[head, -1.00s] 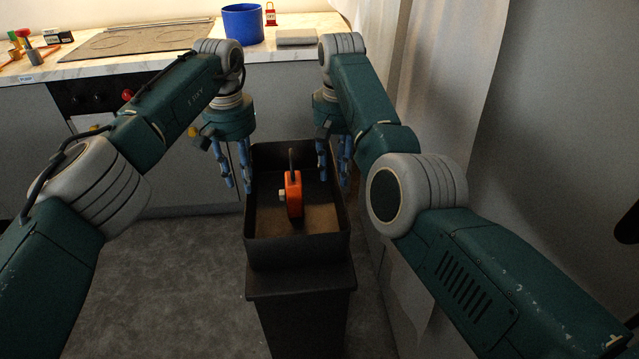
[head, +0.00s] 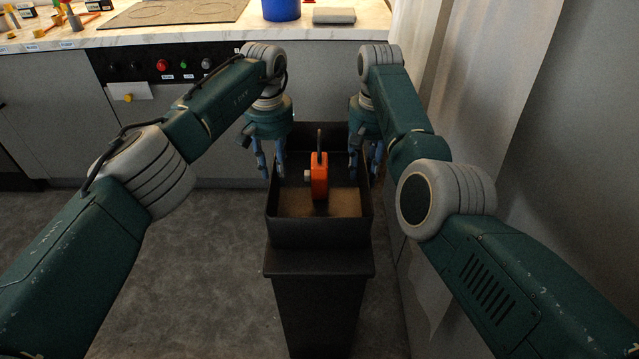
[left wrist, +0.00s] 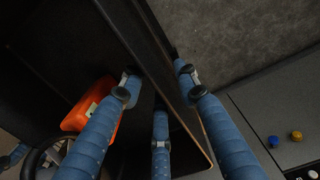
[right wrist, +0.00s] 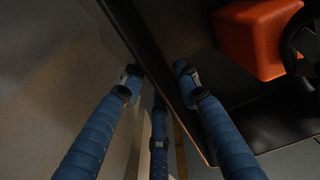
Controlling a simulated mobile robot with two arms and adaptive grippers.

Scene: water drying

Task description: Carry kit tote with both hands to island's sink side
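The kit tote (head: 318,233) is a black open box, upright in the middle of the head view. An orange object (head: 319,176) with a dark upright part stands inside it on a brown floor. My left gripper (head: 270,168) straddles the tote's left wall; the left wrist view shows blue fingers (left wrist: 157,75) pressed on both sides of that wall. My right gripper (head: 364,165) straddles the right wall in the same way, as its fingers (right wrist: 157,73) show in the right wrist view. Both appear shut on the walls.
A dark pedestal-like block (head: 322,300) shows below the tote; I cannot tell if they touch. A counter (head: 210,38) with a cooktop, knobs and a blue bucket (head: 281,9) runs across the back. A pale curtain (head: 470,110) hangs close on the right. Grey floor (head: 200,260) is clear at left.

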